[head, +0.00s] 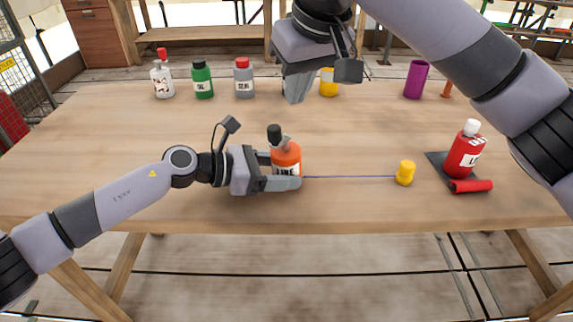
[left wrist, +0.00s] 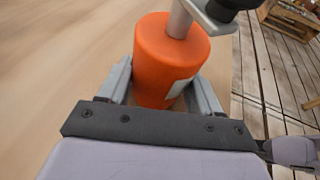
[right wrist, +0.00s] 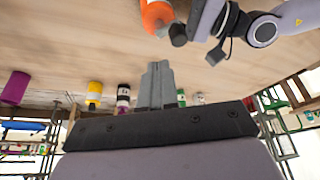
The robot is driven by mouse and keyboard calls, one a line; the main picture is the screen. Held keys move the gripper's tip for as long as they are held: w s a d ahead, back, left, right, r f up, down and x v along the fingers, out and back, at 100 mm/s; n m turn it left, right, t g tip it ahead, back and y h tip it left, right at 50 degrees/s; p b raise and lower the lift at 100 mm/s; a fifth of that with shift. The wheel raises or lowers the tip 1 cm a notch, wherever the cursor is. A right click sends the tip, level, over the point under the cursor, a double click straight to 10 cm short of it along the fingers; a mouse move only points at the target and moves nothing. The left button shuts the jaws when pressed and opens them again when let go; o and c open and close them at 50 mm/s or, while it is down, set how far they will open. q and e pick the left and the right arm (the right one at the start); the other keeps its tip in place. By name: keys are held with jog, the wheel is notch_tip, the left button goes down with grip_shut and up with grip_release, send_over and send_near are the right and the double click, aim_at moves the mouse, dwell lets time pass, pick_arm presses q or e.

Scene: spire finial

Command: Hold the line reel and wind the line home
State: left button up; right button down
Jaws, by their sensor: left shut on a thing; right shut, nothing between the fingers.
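The line reel (head: 287,158) is an orange drum with a white label, upright on the table, with a crank ending in a dark knob (head: 274,131) on top. My left gripper (head: 284,183) is shut on the reel's sides; the left wrist view shows the orange drum (left wrist: 170,65) between both fingers. A thin blue line (head: 350,177) runs straight from the reel to a yellow piece (head: 405,173) on the table. My right gripper (head: 295,92) is shut and empty, raised above and behind the reel. The reel also shows in the right wrist view (right wrist: 157,14), apart from its closed fingers (right wrist: 156,85).
A red bottle (head: 466,155) stands on a dark mat (head: 437,160) at the right, with a red roll (head: 471,186) in front. White, green and grey bottles (head: 244,80), a yellow container (head: 328,82) and a purple cup (head: 416,80) line the back. The table's left middle is clear.

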jog(key=d+r, duration=0.1)
jog(key=r, duration=0.1)
send_near(283, 142)
jog(key=shift+w+d+f, duration=0.35)
jog(key=shift+w+f, duration=0.15)
jog(key=shift+f, duration=0.25)
jog(key=shift+w+d+f, duration=0.3)
jog(key=shift+w+f, duration=0.2)
jog(key=shift+f, duration=0.25)
jog(key=shift+f, duration=0.2)
dwell(0.9)
jog(key=shift+f, duration=1.3)
jog(key=shift+w+a, duration=0.1)
jog(key=shift+a, duration=0.05)
jog(key=shift+w+a, duration=0.3)
jog(key=shift+a, duration=0.25)
jog(key=shift+s+a, duration=0.15)
jog(key=shift+a, duration=0.3)
jog(key=shift+s+a, duration=0.1)
jog(key=shift+s, duration=0.1)
dwell(0.3)
